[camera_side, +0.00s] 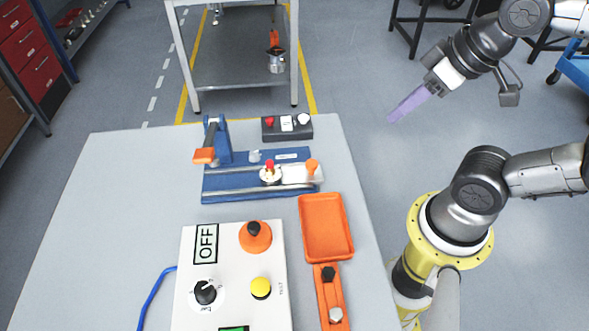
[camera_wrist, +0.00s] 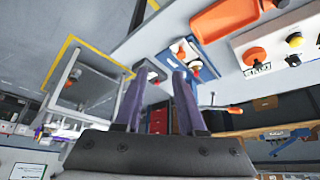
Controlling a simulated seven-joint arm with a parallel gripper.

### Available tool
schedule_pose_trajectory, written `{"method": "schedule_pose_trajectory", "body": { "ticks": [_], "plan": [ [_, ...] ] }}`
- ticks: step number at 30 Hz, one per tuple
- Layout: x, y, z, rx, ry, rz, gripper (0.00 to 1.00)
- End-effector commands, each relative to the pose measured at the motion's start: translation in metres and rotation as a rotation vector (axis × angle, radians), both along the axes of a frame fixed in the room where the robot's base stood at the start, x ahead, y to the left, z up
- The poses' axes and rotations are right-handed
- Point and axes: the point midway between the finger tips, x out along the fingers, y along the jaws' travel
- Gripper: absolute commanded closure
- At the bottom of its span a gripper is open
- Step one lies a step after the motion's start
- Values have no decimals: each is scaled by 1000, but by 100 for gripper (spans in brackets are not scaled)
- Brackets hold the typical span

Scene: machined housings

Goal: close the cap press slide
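The blue cap press (camera_side: 225,183) stands on the grey table. Its slide (camera_side: 297,174) lies on rails, with an orange knob (camera_side: 312,166) at the right end. A round silver holder (camera_side: 270,179) with a red-topped part sits on the slide, right of the press column. The orange lever handle (camera_side: 203,155) is at the press's left. My gripper (camera_side: 395,118) is in the air, right of the table and well apart from the press. In the wrist view its purple fingers (camera_wrist: 157,82) are spread with nothing between them; the press (camera_wrist: 186,50) shows beyond, partly hidden by a finger.
A dark button box (camera_side: 287,134) stands behind the press. In front are an orange tray (camera_side: 324,202), an orange strip with bolts (camera_side: 323,290) and a white control panel (camera_side: 210,275) with an OFF label. A grey cart (camera_side: 240,80) stands behind. The table's left side is clear.

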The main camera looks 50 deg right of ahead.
Motion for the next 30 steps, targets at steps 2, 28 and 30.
{"method": "schedule_pose_trajectory", "body": {
  "ticks": [2,28,30],
  "plan": [
    [-1,1,0,14,4,-21,77],
    [70,-27,-77,1168,729,-1552,100],
    [70,-43,-86,1232,749,-1635,100]
  ]
}}
